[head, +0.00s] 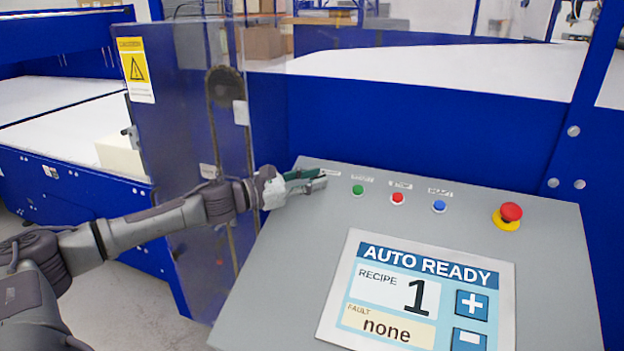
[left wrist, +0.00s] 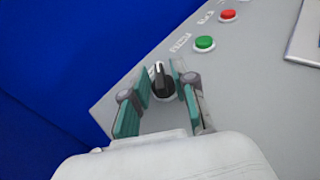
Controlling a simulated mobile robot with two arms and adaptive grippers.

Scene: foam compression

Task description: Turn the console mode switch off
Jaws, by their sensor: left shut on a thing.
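The console mode switch is a black rotary knob (left wrist: 162,84) with a pale pointer line, at the top left corner of the grey console (head: 270,270). In the left wrist view it stands between the green fingers of my left gripper (left wrist: 160,80), which is shut on it. In the head view my left gripper (head: 305,181) reaches the console's upper left corner and hides the knob. The console screen (head: 415,290) reads AUTO READY, recipe 1, fault none. My right gripper is not in view.
To the right of the knob are a green button (head: 358,190), a red button (head: 397,198), a blue button (head: 439,206) and a red emergency stop (head: 510,213) on a yellow base. A clear guard panel (head: 190,150) stands left of the console. Blue machine framing rises behind.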

